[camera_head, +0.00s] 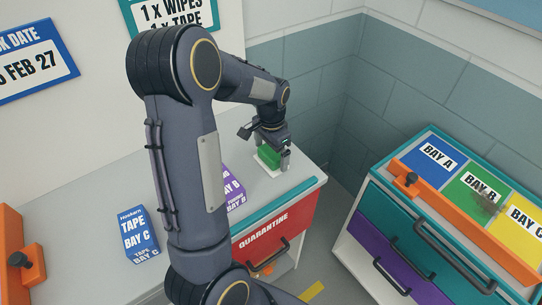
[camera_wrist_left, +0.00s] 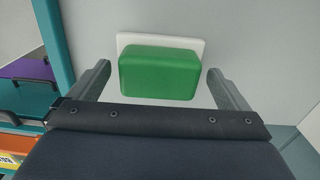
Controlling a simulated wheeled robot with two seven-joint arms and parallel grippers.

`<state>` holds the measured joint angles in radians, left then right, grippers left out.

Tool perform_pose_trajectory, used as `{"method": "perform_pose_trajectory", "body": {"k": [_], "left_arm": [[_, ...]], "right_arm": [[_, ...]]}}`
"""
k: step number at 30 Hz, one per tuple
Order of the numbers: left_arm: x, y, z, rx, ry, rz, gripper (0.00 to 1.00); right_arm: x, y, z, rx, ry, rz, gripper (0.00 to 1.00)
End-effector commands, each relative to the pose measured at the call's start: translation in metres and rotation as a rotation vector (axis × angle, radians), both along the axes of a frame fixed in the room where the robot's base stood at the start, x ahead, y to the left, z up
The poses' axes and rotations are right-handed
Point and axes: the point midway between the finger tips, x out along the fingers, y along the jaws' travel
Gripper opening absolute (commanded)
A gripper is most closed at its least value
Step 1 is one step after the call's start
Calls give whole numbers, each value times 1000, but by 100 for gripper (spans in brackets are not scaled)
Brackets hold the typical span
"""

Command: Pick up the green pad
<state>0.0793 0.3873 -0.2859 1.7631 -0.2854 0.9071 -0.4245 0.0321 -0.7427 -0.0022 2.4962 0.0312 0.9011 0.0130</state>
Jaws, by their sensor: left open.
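The green pad (camera_head: 268,156) is a small green block lying on a thin white plate on the grey counter. My left gripper (camera_head: 272,158) is over it, pointing down, with its fingers around the pad's sides. In the left wrist view the green pad (camera_wrist_left: 160,73) sits between the two open fingers of my left gripper (camera_wrist_left: 160,85), with a gap on each side. The white plate (camera_wrist_left: 192,44) shows behind and under the pad. My right gripper is not in view.
A blue tape box (camera_head: 138,232) and a purple box (camera_head: 233,186) stand on the counter (camera_head: 90,215). A red quarantine drawer (camera_head: 265,238) is below its right end. A drawer unit with bays A, B and C (camera_head: 430,252) stands right, across a floor gap.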

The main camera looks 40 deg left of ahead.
Motion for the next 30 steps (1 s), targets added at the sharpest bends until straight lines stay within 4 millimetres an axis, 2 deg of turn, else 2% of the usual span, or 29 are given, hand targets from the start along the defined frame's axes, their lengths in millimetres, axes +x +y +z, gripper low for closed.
{"method": "perform_pose_trajectory", "body": {"k": [3, 9, 18, 21, 30], "left_arm": [[0, 0, -7, 0, 0, 0, 98], [0, 0, -8, 0, -2, 0, 98], [0, 0, -7, 0, -2, 0, 59], [0, 0, -7, 0, -2, 1, 49], [0, 0, -4, -1, -3, 0, 49]], "right_arm": [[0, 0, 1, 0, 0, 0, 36], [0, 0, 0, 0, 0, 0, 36], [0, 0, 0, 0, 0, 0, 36], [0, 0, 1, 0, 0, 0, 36], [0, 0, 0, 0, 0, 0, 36]]}}
